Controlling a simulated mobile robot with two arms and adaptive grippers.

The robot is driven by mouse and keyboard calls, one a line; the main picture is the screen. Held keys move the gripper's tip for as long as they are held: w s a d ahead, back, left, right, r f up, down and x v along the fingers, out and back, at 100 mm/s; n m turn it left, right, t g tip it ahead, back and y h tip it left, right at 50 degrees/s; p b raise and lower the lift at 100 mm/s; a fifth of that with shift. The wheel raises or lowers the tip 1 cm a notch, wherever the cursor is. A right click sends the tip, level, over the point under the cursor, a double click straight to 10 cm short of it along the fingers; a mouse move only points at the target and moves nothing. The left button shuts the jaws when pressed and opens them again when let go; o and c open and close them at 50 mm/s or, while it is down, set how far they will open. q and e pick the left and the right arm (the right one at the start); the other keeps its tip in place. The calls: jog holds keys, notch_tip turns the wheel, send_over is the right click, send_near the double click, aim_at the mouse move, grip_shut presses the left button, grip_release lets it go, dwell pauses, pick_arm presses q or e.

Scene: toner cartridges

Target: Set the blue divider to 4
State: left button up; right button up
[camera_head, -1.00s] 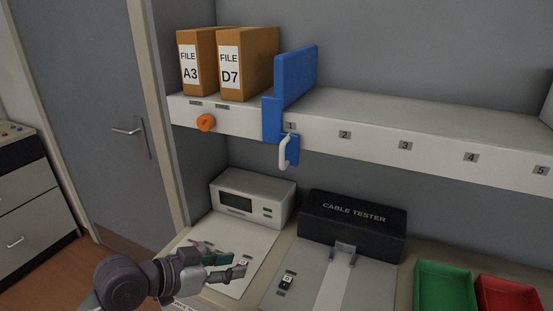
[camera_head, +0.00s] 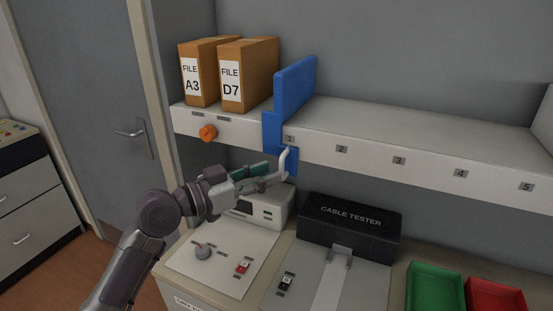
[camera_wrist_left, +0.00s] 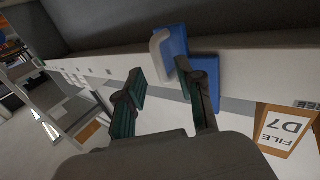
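The blue divider (camera_head: 293,88) stands upright on the shelf at the label 1 (camera_head: 290,139), right of the files. Its white handle (camera_head: 286,162) hangs at the shelf front on a blue plate. The label 4 (camera_head: 460,174) is farther right on the shelf edge. My left gripper (camera_head: 273,174) is at the handle's height, its fingertips close to it. In the left wrist view, the gripper (camera_wrist_left: 161,73) is open and the handle (camera_wrist_left: 159,55) lies at the gap between its fingertips. I cannot tell whether they touch. My right gripper is not in view.
Files A3 (camera_head: 192,86) and D7 (camera_head: 231,86) stand left of the divider. The shelf (camera_head: 420,134) is bare right of the divider. Below are a cable tester (camera_head: 350,228), a green bin (camera_head: 435,288) and a red bin (camera_head: 495,296).

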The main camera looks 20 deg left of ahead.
pick_arm(q)
jog(key=p+x, duration=0.1)
jog(key=x, duration=0.2)
jog(key=shift+d, duration=0.1)
grip_shut()
dwell(0.4)
